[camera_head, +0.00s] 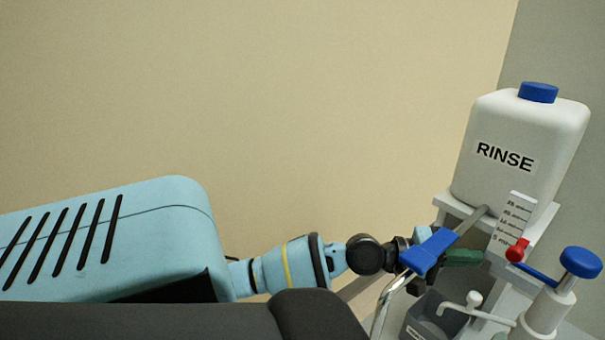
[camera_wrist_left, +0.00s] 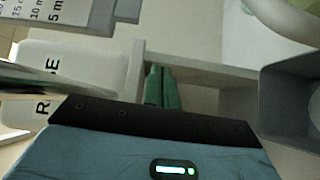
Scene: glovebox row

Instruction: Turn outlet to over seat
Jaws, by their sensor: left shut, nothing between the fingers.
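My left gripper (camera_head: 467,257) has green fingers, and they are shut and empty. They also show shut side by side in the left wrist view (camera_wrist_left: 161,72). In the head view they lie just behind a blue piece (camera_head: 430,251); I cannot tell whether they touch it. A bent metal tube (camera_head: 383,302) runs down below the blue piece. A thin white spout (camera_head: 482,312) lies lower right, apart from the fingers. I cannot tell which of these is the outlet. A dark grey open box (camera_head: 414,318), perhaps the seat, stands below the fingers. My right gripper is not in view.
A white RINSE bottle (camera_head: 525,135) with a blue cap stands on a white shelf behind the fingers. A scale plate (camera_head: 513,220) with a red knob (camera_head: 517,251) and a blue-topped white post (camera_head: 560,300) stand close on the right. Bare wall fills the upper left.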

